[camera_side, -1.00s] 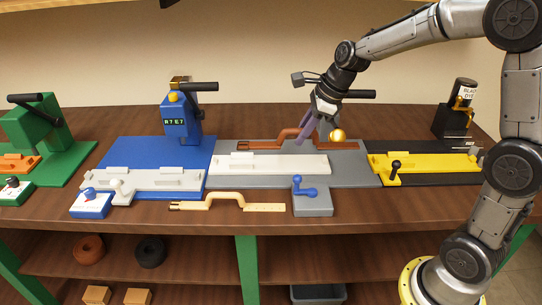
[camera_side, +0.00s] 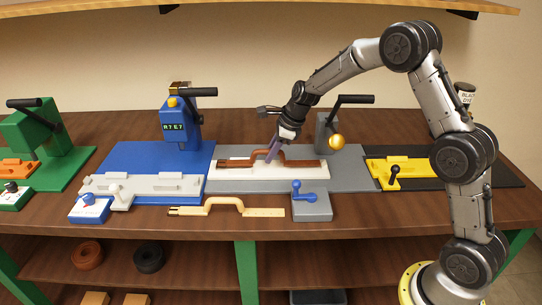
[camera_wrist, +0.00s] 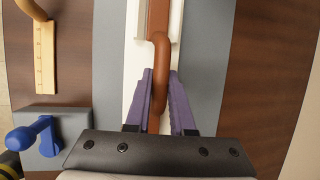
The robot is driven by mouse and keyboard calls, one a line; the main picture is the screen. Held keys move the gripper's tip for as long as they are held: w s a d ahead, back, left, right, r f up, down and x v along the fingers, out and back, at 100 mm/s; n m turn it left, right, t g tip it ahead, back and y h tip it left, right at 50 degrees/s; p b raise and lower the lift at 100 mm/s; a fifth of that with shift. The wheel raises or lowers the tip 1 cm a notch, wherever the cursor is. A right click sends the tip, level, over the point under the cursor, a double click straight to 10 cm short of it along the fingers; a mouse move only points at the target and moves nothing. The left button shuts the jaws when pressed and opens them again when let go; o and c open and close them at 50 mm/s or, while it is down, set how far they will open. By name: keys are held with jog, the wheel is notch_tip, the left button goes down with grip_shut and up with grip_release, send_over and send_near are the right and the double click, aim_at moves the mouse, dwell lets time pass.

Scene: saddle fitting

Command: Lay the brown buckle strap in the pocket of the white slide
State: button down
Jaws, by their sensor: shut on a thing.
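The brown buckle strap (camera_side: 235,163) has a raised loop in its middle and a buckle at its left end. My gripper (camera_side: 271,157) is shut on the raised loop, with its purple fingers on either side of it. The wrist view shows the strap (camera_wrist: 160,50) between the two fingertips (camera_wrist: 160,85). The strap lies along the top of the white slide (camera_side: 270,176), lined up with its length. The side view does not show clearly whether it rests in the pocket or is just above it. The slide sits on the grey base plate (camera_side: 350,181).
A tan strap (camera_side: 265,211) lies on the table in front, left of a grey block with a blue lever (camera_side: 297,192). A grey press with a gold ball (camera_side: 337,142) stands behind the slide. A blue station (camera_side: 150,155) is left, a yellow slide (camera_side: 425,170) right.

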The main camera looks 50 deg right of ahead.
jog(key=shift+f, duration=0.6)
jog(key=c, duration=0.8)
grip_release()
jog(key=shift+f, duration=0.15)
jog(key=shift+o, duration=0.2)
